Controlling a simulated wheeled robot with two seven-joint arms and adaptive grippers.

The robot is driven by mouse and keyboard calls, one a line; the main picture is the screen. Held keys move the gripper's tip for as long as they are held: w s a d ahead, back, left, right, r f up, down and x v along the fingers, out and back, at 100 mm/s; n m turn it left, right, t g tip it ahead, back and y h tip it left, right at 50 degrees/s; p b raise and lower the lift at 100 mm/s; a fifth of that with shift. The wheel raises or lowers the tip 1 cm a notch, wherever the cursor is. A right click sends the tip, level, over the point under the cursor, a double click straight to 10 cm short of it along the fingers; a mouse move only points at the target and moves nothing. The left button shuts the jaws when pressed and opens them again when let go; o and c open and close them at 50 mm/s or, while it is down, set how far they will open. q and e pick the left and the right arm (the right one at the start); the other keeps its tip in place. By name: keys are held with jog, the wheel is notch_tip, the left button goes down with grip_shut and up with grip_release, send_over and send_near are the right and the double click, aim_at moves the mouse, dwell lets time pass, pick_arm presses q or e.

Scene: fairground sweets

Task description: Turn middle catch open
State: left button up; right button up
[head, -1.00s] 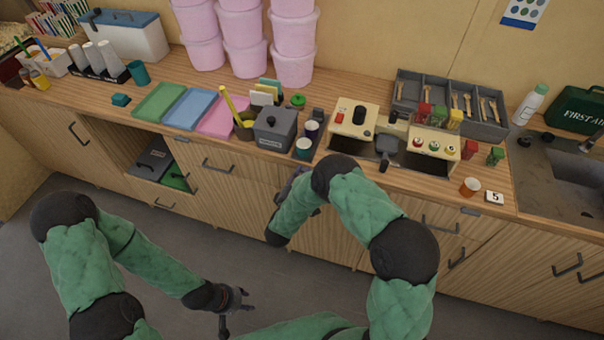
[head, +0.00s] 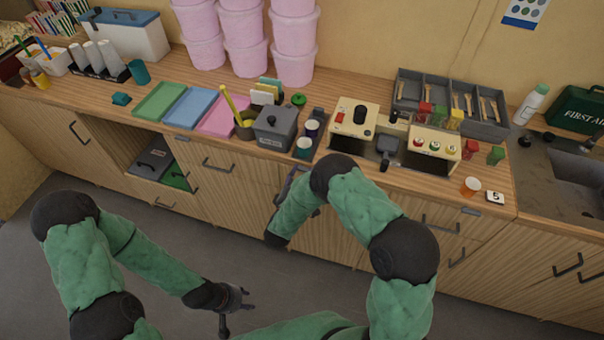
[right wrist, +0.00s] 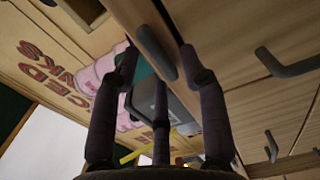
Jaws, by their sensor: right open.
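A grey, rounded, bar-shaped catch (right wrist: 156,53) sits on the wooden counter edge in the right wrist view. It lies between the spread fingers of my right gripper (right wrist: 160,70), close to their tips; I cannot tell whether they touch it. My right gripper is open. In the head view it shows only partly at the counter front (head: 290,188), and my right arm hides the middle catch. Similar grey catches show on the counter edge to the left (head: 183,139) and right (head: 470,211). My left gripper (head: 238,309) is open and empty, low over the floor.
Drawer and door handles (head: 219,165) stick out from the cabinet front below the counter. A grey canister (head: 275,130), cups (head: 304,147) and a cream cooker (head: 353,117) stand near the counter edge. The floor in front is clear.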

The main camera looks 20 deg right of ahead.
jog(key=v, duration=1.1)
jog(key=shift+s, duration=0.15)
jog(key=shift+a, duration=0.1)
notch_tip(320, 180, down, 14)
jog(key=s+m+g+y, duration=0.2)
jog(key=m+g+y, duration=0.4)
jog(key=m+y, duration=0.15)
jog(key=s+f+m+g+y, duration=0.1)
jog(key=s+m+g+y, duration=0.2)
jog(key=s, duration=0.6)
jog(key=s+a+f+m+g+y+b, duration=0.1)
jog(key=s+f+m+g+y, duration=0.1)
jog(key=s+g, duration=0.3)
jog(key=s+m+y, duration=0.1)
jog(key=s, duration=0.3)
jog(key=shift+s+a+f+g, duration=0.25)
jog(key=shift+s+a+g, duration=0.05)
jog(key=shift+s+a, duration=0.1)
jog(key=shift+d+y, duration=0.1)
jog(key=shift+y, duration=0.15)
jog(key=shift+c, duration=0.2)
